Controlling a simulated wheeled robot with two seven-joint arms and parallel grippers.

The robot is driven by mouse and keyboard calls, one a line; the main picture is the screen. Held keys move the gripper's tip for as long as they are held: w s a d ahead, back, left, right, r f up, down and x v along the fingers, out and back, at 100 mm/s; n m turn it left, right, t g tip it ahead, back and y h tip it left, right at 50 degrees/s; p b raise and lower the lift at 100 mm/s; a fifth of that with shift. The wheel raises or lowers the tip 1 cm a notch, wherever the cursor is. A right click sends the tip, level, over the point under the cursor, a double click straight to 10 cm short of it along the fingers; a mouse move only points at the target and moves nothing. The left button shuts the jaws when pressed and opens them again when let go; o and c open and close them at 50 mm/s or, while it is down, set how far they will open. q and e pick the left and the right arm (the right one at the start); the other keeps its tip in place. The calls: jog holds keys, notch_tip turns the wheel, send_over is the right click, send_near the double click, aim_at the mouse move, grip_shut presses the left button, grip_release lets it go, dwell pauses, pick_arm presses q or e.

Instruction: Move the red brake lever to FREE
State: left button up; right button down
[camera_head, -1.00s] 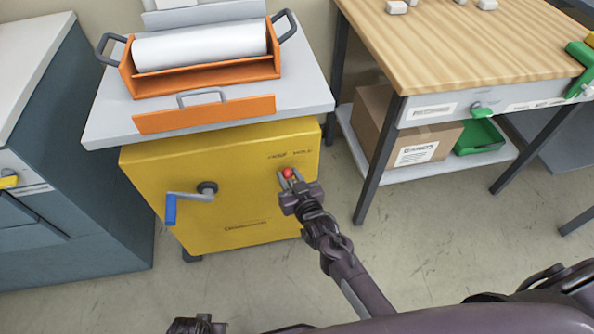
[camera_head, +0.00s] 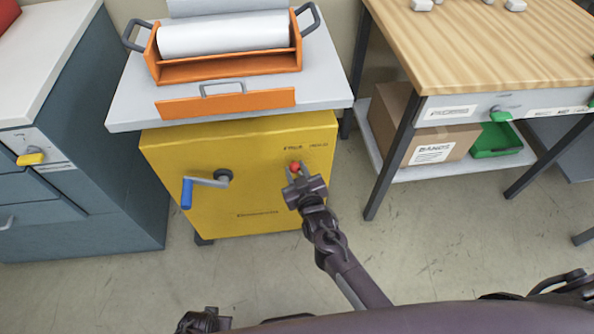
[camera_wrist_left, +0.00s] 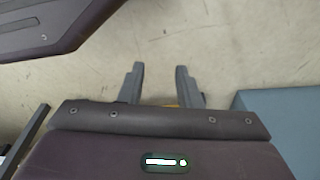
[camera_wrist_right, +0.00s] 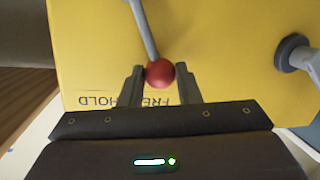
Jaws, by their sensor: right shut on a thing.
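The red brake lever (camera_head: 295,167) is on the front of the yellow cabinet (camera_head: 255,190), under two small labels. In the right wrist view its red ball knob (camera_wrist_right: 160,73) ends a grey rod that slants toward the FREE label (camera_wrist_right: 158,102); the HOLD label (camera_wrist_right: 98,102) is to the left there. In the head view the knob is below the left label. My right gripper (camera_head: 298,176) is shut on the knob, with one finger on each side (camera_wrist_right: 160,82). My left gripper (camera_wrist_left: 159,82) is open and empty above the floor.
A crank with a blue handle (camera_head: 187,193) is left of the lever on the same cabinet. Above are an orange roll holder (camera_head: 215,68) and a grey top (camera_head: 130,108). A blue-grey drawer cabinet (camera_head: 110,195) stands left, a wooden table (camera_head: 480,50) right. Floor in front is clear.

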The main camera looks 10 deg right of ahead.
jog(key=c, duration=1.1)
grip_release()
jog(key=shift+a, duration=0.1)
jog(key=shift+o, duration=0.2)
pick_arm(q)
jog(key=shift+s+a+f+p, duration=0.15)
jog(key=shift+s+f+p, duration=0.25)
jog(key=shift+s, duration=0.15)
jog(key=shift+s+a+f+p, duration=0.15)
jog(key=shift+s+f+p, duration=0.15)
jog(key=shift+s, duration=0.25)
pick_arm(e)
jog(key=v, duration=0.8)
jog(key=shift+f, duration=0.2)
